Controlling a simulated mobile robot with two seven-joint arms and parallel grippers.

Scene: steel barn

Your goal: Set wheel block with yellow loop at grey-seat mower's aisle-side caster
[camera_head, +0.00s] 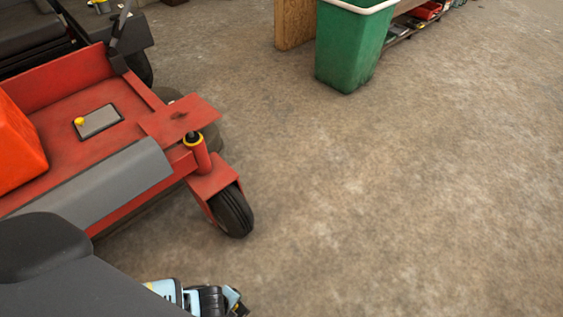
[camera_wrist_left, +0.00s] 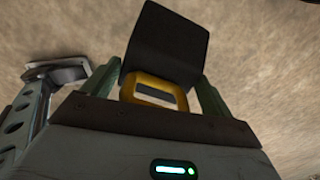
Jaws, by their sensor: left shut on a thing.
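A red mower (camera_head: 95,120) stands at the left of the head view. Its front caster wheel (camera_head: 233,210) rests on the concrete, facing the open floor on the right, with nothing against it. I cannot tell this mower's seat for sure. My left gripper (camera_head: 232,300) shows at the bottom edge of the head view, nearer than the caster and apart from it. In the left wrist view my left gripper (camera_wrist_left: 158,83) is shut on the yellow loop (camera_wrist_left: 133,87) of the black wheel block (camera_wrist_left: 168,45). The block sticks out beyond the fingers. My right gripper is not seen.
A second machine with a dark seat (camera_head: 25,28) stands at the top left. A green bin (camera_head: 347,50) and a wooden panel (camera_head: 294,22) are at the top middle, beside a low shelf with small items. The concrete floor (camera_head: 400,200) right of the caster is clear.

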